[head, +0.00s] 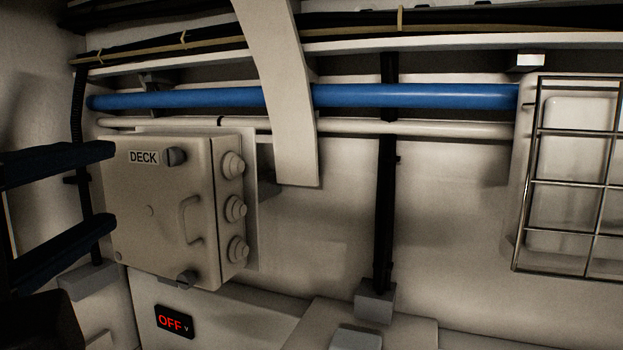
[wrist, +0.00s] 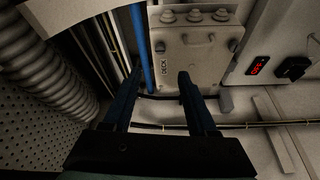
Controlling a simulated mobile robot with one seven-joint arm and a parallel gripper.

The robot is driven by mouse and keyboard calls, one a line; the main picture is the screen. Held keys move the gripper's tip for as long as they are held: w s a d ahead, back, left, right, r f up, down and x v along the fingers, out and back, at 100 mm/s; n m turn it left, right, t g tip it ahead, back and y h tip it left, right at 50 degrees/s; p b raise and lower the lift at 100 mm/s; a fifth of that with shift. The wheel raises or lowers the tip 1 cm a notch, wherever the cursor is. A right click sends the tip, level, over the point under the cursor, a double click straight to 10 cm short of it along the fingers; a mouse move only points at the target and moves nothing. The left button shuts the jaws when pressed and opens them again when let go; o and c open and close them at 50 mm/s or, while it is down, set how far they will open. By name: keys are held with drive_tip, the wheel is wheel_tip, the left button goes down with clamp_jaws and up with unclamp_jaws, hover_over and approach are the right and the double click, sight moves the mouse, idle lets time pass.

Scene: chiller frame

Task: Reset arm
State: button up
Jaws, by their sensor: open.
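My gripper (head: 108,187) reaches in from the left edge of the head view, with two dark blue fingers spread apart, one above the other. In the wrist view my gripper (wrist: 160,82) is also open, with nothing between the fingers. The fingertips overlap the left edge of a beige box labelled DECK (head: 165,205) in the head view. The wrist view shows this box (wrist: 195,55) beyond the fingertips. I cannot tell the exact gap, and no grip on the box is seen.
A blue pipe (head: 415,96) and a white pipe (head: 440,129) run along the wall. A curved white beam (head: 280,90) hangs before them. A display reading OFF (head: 174,322) sits below the box. A wire guard (head: 570,182) is at right. The wrist view shows a ribbed hose (wrist: 45,65).

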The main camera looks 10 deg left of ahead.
drive_tip(key=w+d+f+m+t+b, duration=0.45)
drive_tip(key=d+f+m+b, duration=0.3)
drive_tip(key=b, duration=0.25)
drive_tip(key=s+d+f+m+t+h+b, duration=0.1)
drive_tip(key=d+m+t+b, duration=0.1)
drive_tip(key=d+m, duration=0.3)
drive_tip(key=s+d+f+m+t+h+b, duration=0.1)
drive_tip(key=d+f+m+t+h+b, duration=0.1)
drive_tip(key=d+m+b, duration=0.3)
drive_tip(key=d+m+t, duration=0.1)
drive_tip(key=d, duration=0.2)
drive_tip(key=shift+s+d, duration=0.2)
drive_tip(key=shift+s, duration=0.1)
idle(0.6)
